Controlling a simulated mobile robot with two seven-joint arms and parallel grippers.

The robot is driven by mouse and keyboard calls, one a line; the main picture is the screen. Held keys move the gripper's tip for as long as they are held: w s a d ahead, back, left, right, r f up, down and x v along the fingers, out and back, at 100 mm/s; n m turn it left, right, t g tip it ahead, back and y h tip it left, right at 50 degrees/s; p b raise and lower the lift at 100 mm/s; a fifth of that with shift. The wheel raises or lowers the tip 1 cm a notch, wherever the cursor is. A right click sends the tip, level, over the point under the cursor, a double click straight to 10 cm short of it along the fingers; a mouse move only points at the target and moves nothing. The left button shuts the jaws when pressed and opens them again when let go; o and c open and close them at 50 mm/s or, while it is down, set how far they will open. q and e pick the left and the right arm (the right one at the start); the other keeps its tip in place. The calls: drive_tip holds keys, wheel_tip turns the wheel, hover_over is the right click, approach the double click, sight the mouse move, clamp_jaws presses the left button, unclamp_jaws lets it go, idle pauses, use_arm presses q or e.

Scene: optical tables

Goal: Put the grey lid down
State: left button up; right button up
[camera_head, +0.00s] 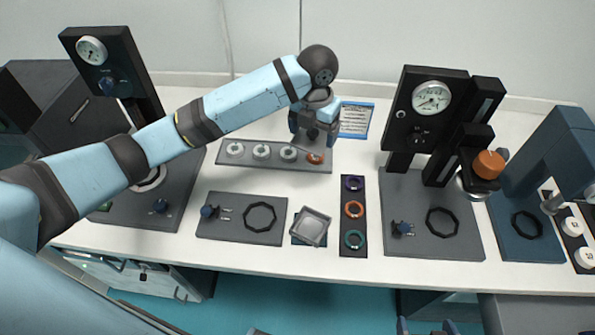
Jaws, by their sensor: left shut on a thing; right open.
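My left arm reaches in from the left, and my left gripper (314,127) points down over the back middle of the table. It is shut on a small grey thing, which I take to be the grey lid; the fingers hide most of it, and its shape is not clear. Just below it in the picture is a grey strip (232,157) with several white rings and an orange one (315,158). My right gripper (428,329) shows only as tips at the bottom edge, open and empty.
A square grey dish (311,227) sits on a small blue pad. A dark strip holds purple, orange and green rings (354,209). Black gauge stands (430,110) rise at right and back left. White table (355,275) shows along the front.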

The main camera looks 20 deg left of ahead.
sight(310, 188)
use_arm(q)
drive_tip(key=shift+d, duration=0.1)
wheel_tip(310, 188, down, 20)
drive_tip(key=shift+r+p, duration=0.1)
drive_tip(key=shift+p, duration=0.6)
drive_tip(key=o, duration=0.7)
drive_tip(key=shift+o, duration=0.2)
wheel_tip(310, 188, up, 12)
drive_tip(key=shift+b, duration=0.35)
